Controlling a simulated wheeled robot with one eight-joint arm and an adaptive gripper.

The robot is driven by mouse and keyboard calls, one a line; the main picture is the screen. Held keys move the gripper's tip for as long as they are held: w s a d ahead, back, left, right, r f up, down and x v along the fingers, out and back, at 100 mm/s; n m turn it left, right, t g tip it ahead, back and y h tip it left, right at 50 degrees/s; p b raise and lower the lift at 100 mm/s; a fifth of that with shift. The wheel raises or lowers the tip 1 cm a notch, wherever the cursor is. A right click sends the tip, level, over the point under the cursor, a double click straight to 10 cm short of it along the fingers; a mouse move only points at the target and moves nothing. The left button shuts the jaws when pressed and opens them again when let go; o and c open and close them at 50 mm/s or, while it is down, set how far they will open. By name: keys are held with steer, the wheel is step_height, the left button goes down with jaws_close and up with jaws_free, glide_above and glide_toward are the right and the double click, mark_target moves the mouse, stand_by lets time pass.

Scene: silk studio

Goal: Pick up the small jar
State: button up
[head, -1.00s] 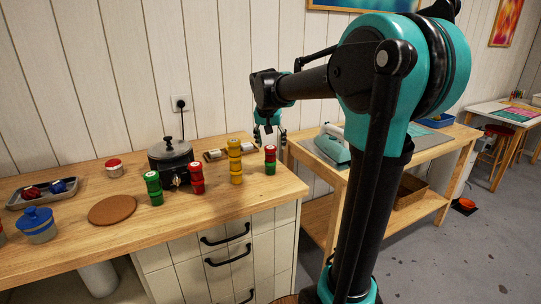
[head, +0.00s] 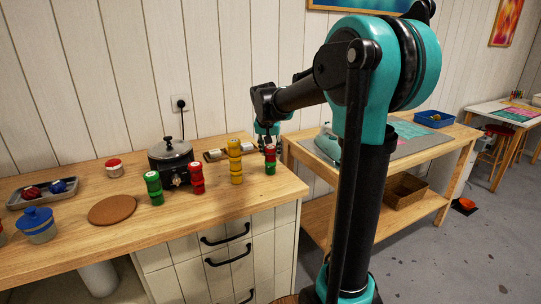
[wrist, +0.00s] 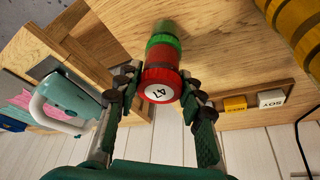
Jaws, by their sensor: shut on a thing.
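In the head view, the same red jar (head: 270,152) is upright above the green jar (head: 270,168) near the counter's right end. My gripper (wrist: 162,84) is shut on the red jar; its fingers lie on either side of it. In the head view, my gripper reaches down just behind and above the jar, and its fingertips are partly hidden.
A tall yellow stack (head: 235,163) stands close left of the held jar. Farther left are a red stack (head: 197,178), a green stack (head: 154,188), a dark pot (head: 168,157) and a cork mat (head: 112,209). A teal iron (head: 328,148) stands on the right bench.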

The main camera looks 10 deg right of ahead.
steer(key=shift+c, duration=0.8)
